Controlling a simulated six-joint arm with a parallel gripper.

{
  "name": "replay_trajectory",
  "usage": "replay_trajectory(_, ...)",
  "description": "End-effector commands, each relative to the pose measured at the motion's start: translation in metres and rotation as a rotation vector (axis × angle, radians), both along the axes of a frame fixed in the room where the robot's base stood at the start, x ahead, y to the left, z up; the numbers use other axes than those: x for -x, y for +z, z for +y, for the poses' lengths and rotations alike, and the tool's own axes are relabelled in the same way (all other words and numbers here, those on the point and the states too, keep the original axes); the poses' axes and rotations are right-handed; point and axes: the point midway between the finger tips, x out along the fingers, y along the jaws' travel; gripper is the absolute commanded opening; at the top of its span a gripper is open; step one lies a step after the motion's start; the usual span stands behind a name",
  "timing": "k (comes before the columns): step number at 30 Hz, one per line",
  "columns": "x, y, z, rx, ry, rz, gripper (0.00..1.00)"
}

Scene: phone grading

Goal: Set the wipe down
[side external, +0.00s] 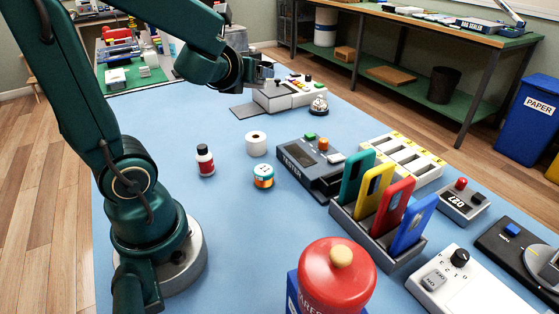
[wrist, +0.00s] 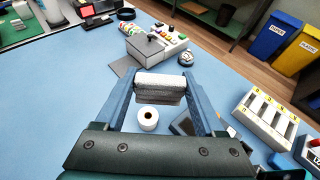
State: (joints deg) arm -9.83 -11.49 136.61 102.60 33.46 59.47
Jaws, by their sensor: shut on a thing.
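The wipe (wrist: 159,86) is a pale grey-white folded pad held between the two fingers in the wrist view. My gripper (wrist: 157,80) is shut on it, with one finger at each end of the pad. In the side external view my gripper (side external: 264,72) is at the far part of the blue table, raised above it and near the grey box with coloured buttons (side external: 290,92). The wipe is too small there to make out clearly.
A dark flat plate (side external: 244,111) lies beside the button box, with a silver bell (side external: 319,105) on its other side. A white roll (side external: 256,143), a small bottle (side external: 205,161), a round tub (side external: 263,177) and the tester (side external: 306,165) stand nearer.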

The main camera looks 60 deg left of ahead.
Motion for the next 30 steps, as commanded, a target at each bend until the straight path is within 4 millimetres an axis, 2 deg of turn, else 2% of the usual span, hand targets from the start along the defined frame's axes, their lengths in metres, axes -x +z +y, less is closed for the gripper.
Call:
replay_trajectory(1, -0.008, 0.006, -0.023, -0.001, -0.092, -0.008, 0.20)
replay_trajectory(6, -0.020, 0.016, -0.088, -0.002, -0.367, -0.008, 0.20)
replay_trajectory(9, -0.020, 0.019, -0.118, -0.001, -0.502, -0.006, 0.20)
replay_trajectory(12, -0.018, 0.020, -0.140, -0.002, -0.606, -0.004, 0.20)
replay_trajectory(17, -0.015, 0.015, -0.162, -0.005, -0.722, 0.004, 0.20)
replay_trajectory(30, -0.013, 0.010, -0.172, -0.003, -0.788, 0.002, 0.20)
